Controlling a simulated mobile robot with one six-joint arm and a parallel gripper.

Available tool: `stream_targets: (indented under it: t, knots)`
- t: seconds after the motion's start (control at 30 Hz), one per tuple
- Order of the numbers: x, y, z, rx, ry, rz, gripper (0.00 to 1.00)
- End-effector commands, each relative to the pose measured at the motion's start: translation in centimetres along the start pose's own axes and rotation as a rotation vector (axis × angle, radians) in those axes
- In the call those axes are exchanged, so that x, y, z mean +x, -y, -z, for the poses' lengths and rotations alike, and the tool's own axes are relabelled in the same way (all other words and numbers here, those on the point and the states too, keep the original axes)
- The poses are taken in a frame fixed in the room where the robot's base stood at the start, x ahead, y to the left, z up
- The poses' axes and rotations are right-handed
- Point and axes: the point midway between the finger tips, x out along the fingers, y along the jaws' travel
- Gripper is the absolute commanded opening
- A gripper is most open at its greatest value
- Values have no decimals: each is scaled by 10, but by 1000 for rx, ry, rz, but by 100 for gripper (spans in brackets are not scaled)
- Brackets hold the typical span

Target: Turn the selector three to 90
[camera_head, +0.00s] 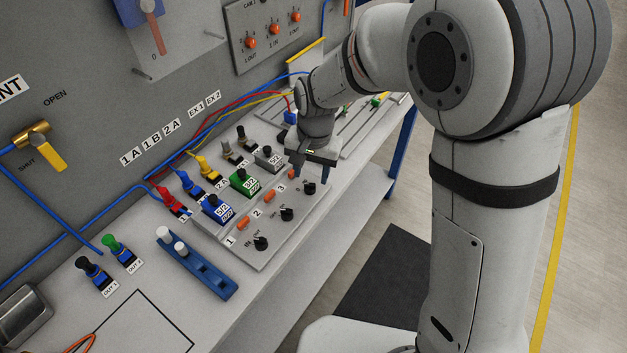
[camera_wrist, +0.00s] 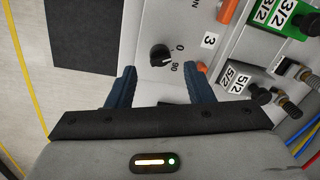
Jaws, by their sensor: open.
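Selector three is a black rotary knob (camera_wrist: 161,55) on the light grey panel, with "0" and "90" printed beside it and a "3" label close by. A small white mark on the knob appears turned toward the 0 side. In the head view the knob (camera_head: 309,188) is the farthest of the three black knobs, just below my gripper (camera_head: 313,163). In the wrist view my gripper (camera_wrist: 158,74) is open and empty. Its two blue fingers point toward the knob, one on either side of its line, and are apart from it.
The other selectors, two (camera_head: 287,214) and one (camera_head: 261,243), lie nearer along the panel. Orange parts, a green valve block (camera_head: 244,182) and a grey valve block (camera_head: 268,158) stand beside them. Tubes run behind. Open floor with a dark mat (camera_head: 385,280) lies right of the bench.

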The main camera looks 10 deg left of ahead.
Motion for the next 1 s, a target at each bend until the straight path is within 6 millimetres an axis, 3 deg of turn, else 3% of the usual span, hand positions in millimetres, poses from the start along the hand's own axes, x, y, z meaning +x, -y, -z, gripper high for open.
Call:
stream_targets:
  t: [0.1,0.3,0.63,1.0]
  knots:
    - [20,-1,-1,0,2,-2,47]
    - [40,-1,0,1,1,-1,47]
    - [43,-1,0,1,-1,0,46]
    - [43,-2,1,1,-1,0,16]
